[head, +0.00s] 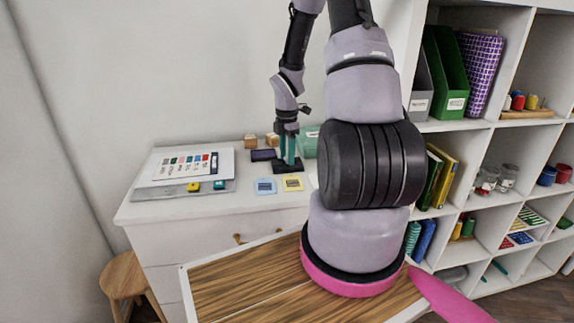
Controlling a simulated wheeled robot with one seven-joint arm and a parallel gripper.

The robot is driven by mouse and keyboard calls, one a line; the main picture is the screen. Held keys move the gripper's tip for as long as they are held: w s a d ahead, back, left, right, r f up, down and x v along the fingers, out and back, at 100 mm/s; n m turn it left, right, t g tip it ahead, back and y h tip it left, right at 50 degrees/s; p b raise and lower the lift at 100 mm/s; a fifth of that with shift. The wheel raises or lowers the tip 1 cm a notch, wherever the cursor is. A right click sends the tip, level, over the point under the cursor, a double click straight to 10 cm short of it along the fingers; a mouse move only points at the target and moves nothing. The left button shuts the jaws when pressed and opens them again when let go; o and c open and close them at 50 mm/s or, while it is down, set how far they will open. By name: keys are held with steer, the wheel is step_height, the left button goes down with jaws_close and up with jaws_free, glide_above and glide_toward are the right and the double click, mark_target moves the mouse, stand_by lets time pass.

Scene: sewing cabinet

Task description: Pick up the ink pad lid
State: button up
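My gripper (288,161) points down over the white cabinet top, with its two teal fingers a little apart. The fingertips are at a black flat block (287,168), which may be the ink pad or its lid. I cannot tell whether they grip it or only stand over it. A dark purple-blue flat pad (264,155) lies just left of the gripper and could also be an ink pad part. The lid cannot be told apart with certainty at this size.
A blue card (265,187) and a yellow card (292,183) lie in front of the black block. Small wooden blocks (251,141) stand behind. A board with colour swatches (185,168) lies at left. White shelves (480,130) rise at right. My arm hides the cabinet top's right part.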

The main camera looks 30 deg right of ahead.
jaws_close()
steer(key=shift+r, duration=0.25)
step_height(320, 180, up, 9)
steer(key=w+a+f, duration=0.2)
steer(key=w+a, duration=0.2)
steer(key=w, duration=0.6)
steer(key=shift+a+f, duration=0.15)
steer(key=shift+f, duration=0.1)
